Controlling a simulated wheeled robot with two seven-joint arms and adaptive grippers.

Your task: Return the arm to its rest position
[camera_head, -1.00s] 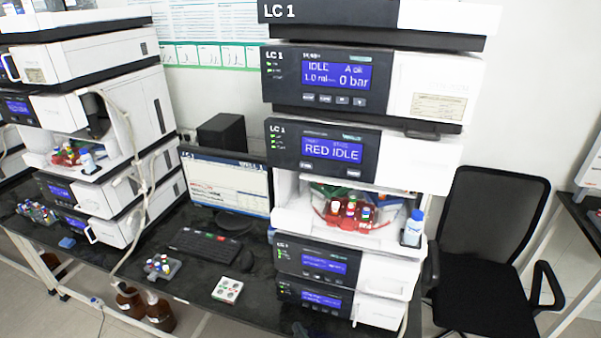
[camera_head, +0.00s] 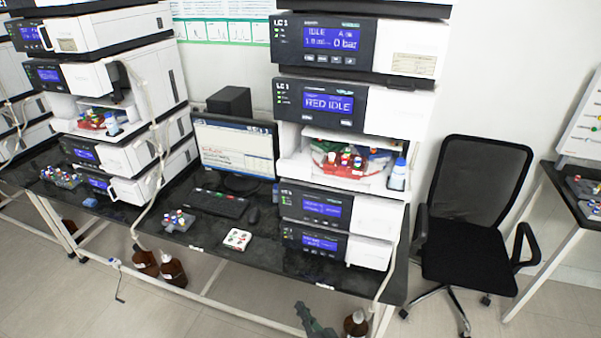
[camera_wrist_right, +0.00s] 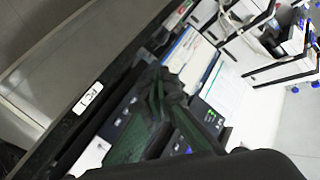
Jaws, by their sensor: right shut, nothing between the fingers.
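My right gripper (camera_head: 304,308) shows at the bottom of the head view, in front of and below the bench edge, apart from the column stack. In the right wrist view its dark green fingers (camera_wrist_right: 158,85) come together with nothing between them. My left gripper is in neither view. The LC 1 column stack (camera_head: 330,205) stands on the bench, with a red vial tray (camera_head: 343,163) and a blue-capped bottle (camera_head: 398,174) in its open bay.
The dark bench (camera_head: 200,232) carries a monitor (camera_head: 238,150), a keyboard (camera_head: 218,203), a white vial holder (camera_head: 237,239) and a grey vial rack (camera_head: 178,222). Brown bottles (camera_head: 172,271) stand underneath. A black chair (camera_head: 470,245) is at right.

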